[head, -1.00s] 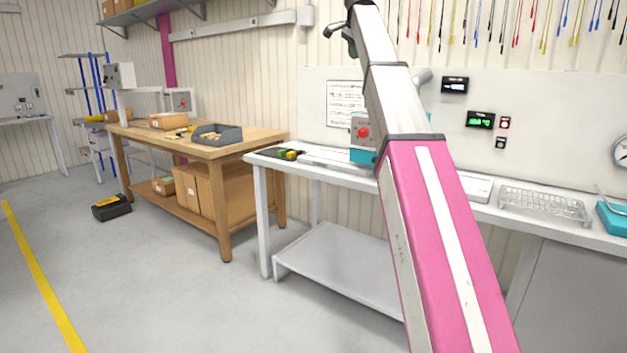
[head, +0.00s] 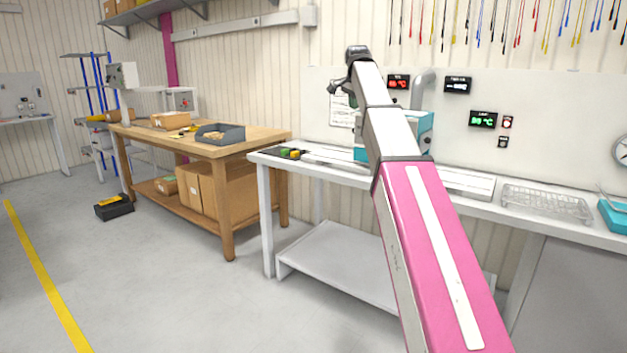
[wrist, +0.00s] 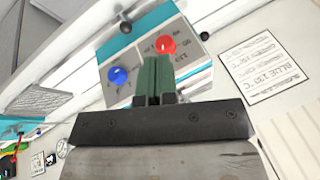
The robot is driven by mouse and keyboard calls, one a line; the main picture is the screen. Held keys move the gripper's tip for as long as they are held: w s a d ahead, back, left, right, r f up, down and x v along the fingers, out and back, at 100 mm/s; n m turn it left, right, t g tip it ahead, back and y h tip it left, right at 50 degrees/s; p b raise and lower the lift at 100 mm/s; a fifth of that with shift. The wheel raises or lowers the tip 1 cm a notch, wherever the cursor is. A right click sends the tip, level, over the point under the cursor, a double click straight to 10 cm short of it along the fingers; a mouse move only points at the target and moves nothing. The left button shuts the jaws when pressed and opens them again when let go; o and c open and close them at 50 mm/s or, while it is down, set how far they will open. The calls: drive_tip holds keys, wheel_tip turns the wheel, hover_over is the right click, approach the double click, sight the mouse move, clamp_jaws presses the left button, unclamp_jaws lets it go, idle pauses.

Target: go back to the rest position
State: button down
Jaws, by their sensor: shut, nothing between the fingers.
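My gripper (wrist: 155,78) is shut and empty, with its dark green fingers together in the wrist view. In the head view the wrist end of my pink and white arm is raised above the white bench (head: 335,167), and the gripper (head: 351,97) hangs there, small and partly unclear. In the head view this machine (head: 423,128) is partly hidden behind my arm.
A wire rack (head: 547,203) stands on the bench to the right of my arm. A wooden table (head: 262,142) with a grey bin (head: 220,135) is to the left. A black toolbox (head: 114,208) lies on the floor. The floor at the left is open.

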drive_tip(key=s+d+f+n+g, duration=0.15)
drive_tip(key=s+f, duration=0.25)
drive_tip(key=f, duration=0.8)
drive_tip(key=s+f+n, duration=0.2)
drive_tip(key=s+f, duration=0.2)
drive_tip(key=f, duration=0.9)
drive_tip(key=s+d+f+n+g, duration=0.15)
drive_tip(key=s+f, duration=0.25)
drive_tip(key=f, duration=0.8)
drive_tip(key=s+d+f+n+g, duration=0.1)
drive_tip(key=s+f+n, duration=0.4)
drive_tip(key=s+f, duration=1.8)
drive_tip(key=shift+s+f+g, duration=0.3)
drive_tip(key=shift+f+g, duration=0.3)
drive_tip(key=shift+f, duration=0.2)
